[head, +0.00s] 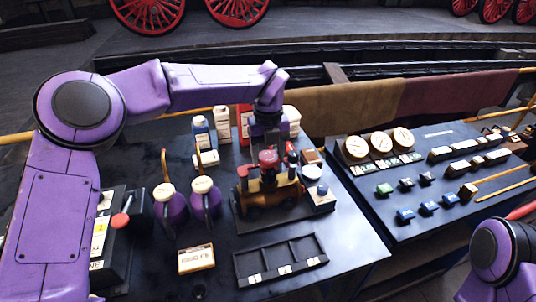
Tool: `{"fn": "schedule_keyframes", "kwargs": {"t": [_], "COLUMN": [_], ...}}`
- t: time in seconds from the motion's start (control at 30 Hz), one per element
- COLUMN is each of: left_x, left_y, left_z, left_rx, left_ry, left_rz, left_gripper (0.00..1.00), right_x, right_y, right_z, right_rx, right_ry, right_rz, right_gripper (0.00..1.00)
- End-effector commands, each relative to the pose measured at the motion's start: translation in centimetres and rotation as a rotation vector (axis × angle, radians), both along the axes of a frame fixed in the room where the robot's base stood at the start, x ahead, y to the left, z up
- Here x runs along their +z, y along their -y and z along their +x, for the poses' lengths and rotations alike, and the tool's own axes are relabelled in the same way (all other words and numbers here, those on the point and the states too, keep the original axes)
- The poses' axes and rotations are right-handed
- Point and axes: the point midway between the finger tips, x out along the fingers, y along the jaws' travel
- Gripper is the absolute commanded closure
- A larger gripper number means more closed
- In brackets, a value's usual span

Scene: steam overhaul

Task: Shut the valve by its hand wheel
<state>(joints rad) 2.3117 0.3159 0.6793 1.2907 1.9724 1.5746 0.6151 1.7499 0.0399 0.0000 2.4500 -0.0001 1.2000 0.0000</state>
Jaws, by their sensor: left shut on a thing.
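The valve (270,193) is a brass-orange body on a dark base plate, near the middle of the left blue table. A red hand wheel (268,163) sits on its top. My left gripper (267,150) points down from above and is shut on the hand wheel; the fingertips are small and partly merge with the wheel. How far the wheel is turned cannot be told. Part of my right arm shows at the lower right, but its gripper is out of view.
Two purple oil cans (205,203) stand left of the valve. Bottles (201,131) and a red can (244,122) stand behind it. An empty dark tray (280,262) lies in front. A second table (440,215) at right holds gauges and small blocks.

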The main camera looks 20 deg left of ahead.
Motion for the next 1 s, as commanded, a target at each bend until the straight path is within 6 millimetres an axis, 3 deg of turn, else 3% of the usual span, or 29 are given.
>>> {"fn": "schedule_keyframes", "kwargs": {"t": [0.03,0.13,0.43,0.47,0.53,0.8,0.87,1.0], "left_x": [0.61,0.47,0.07,0.07,0.06,0.06,-0.01,0.0], "left_y": [0.17,0.18,0.2,0.2,0.17,0.11,0.08,0.07], "left_z": [-0.09,-0.12,-0.11,-0.11,-0.1,-0.04,-0.04,-0.03], "left_rx": [-0.045,-0.127,-0.18,-0.18,-0.179,-0.178,-0.178,-0.177], "left_ry": [-0.003,-0.004,-0.002,-0.002,-0.001,0.0,0.0,0.0], "left_rz": [-0.005,-0.005,-0.004,-0.004,-0.004,-0.003,-0.002,-0.002], "left_gripper": [0.72,0.72,0.72,0.31,0.08,0.07,0.21,0.21], "right_x": [1.07,1.79,1.81,1.81,1.81,1.8,1.79,1.79], "right_y": [0.0,0.0,0.0,0.0,0.0,0.0,0.0,0.0], "right_z": [0.01,0.0,0.01,0.01,0.01,0.01,0.0,0.01], "right_rx": [0.0,0.0,0.0,0.0,0.0,0.0,0.0,0.0], "right_ry": [0.0,0.0,0.0,0.0,0.0,0.0,0.0,0.0], "right_rz": [0.0,0.0,0.0,0.0,0.0,0.0,0.0,0.0], "right_gripper": [0.57,0.57,0.57,0.57,0.57,0.57,0.57,0.57]}}
